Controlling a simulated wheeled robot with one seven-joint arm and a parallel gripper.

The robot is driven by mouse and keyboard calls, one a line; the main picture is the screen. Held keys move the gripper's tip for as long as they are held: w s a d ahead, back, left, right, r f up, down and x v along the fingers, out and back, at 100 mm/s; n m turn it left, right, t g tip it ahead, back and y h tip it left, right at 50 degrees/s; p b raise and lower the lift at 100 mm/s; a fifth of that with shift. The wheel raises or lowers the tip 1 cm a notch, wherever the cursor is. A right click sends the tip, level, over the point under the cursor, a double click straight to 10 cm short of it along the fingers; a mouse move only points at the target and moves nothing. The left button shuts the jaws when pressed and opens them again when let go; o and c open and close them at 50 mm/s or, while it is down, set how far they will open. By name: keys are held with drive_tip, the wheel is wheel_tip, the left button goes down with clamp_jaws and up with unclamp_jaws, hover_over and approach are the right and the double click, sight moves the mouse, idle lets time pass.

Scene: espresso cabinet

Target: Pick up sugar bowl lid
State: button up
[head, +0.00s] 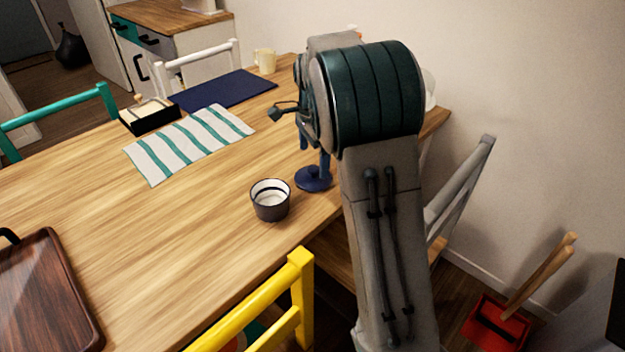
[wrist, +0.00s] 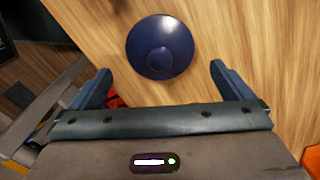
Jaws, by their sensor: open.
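The sugar bowl lid appears to be the round dark blue disc with a small raised knob, lying on the wooden table near its edge. It shows in the wrist view (wrist: 160,47) and the head view (head: 312,181). My gripper (wrist: 160,76) is open and empty. In the wrist view the lid lies ahead of the fingertips, roughly centred between them. A dark, open cup-like bowl (head: 270,202) with a white inside stands left of the lid.
A striped cloth (head: 190,142), a black caddy (head: 150,117), a navy mat (head: 223,92) and a cream mug (head: 265,61) are farther back. A brown tray (head: 45,290) lies at the left. A yellow chair (head: 260,305) stands at the near edge. The table's middle is clear.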

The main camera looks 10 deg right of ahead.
sight(313, 168)
wheel_tip(313, 168, down, 5)
drive_tip(key=shift+f+b, duration=0.2)
drive_tip(key=shift+b, duration=0.45)
drive_tip(key=shift+r, duration=0.1)
drive_tip(key=c, duration=0.8)
drive_tip(key=shift+o, duration=0.2)
